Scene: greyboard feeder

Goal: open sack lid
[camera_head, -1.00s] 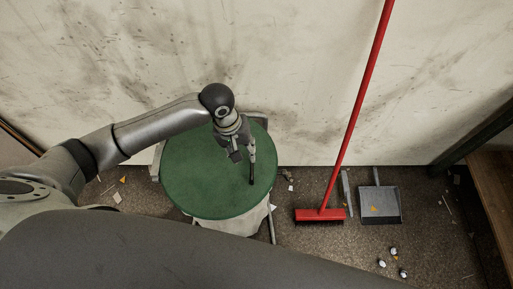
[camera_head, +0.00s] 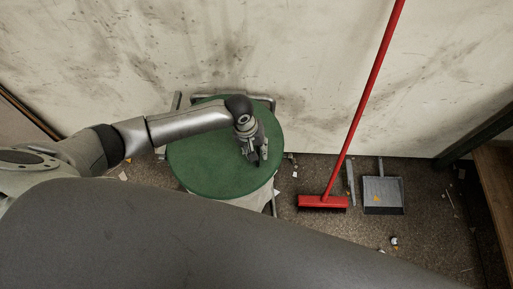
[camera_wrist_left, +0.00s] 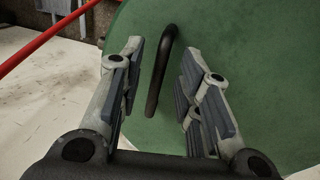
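The sack lid (camera_head: 205,160) is a round green disc lying closed on top of a pale sack (camera_head: 256,199) in a metal frame. Its dark bar handle (camera_wrist_left: 161,70) stands up from the lid and shows between the fingers in the left wrist view. My left gripper (camera_head: 256,160) is over the right part of the lid, fingers pointing down. In the left wrist view the left gripper (camera_wrist_left: 160,95) is open, with a finger on each side of the handle and gaps visible. In the head view the gripper hides the handle. My right gripper is not in view.
A red broom (camera_head: 323,202) leans on the pale wall (camera_head: 300,60) right of the sack. A grey dustpan (camera_head: 383,192) is on the floor further right. Small litter (camera_head: 394,241) lies on the floor. A wooden bench (camera_head: 494,185) stands at the right edge.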

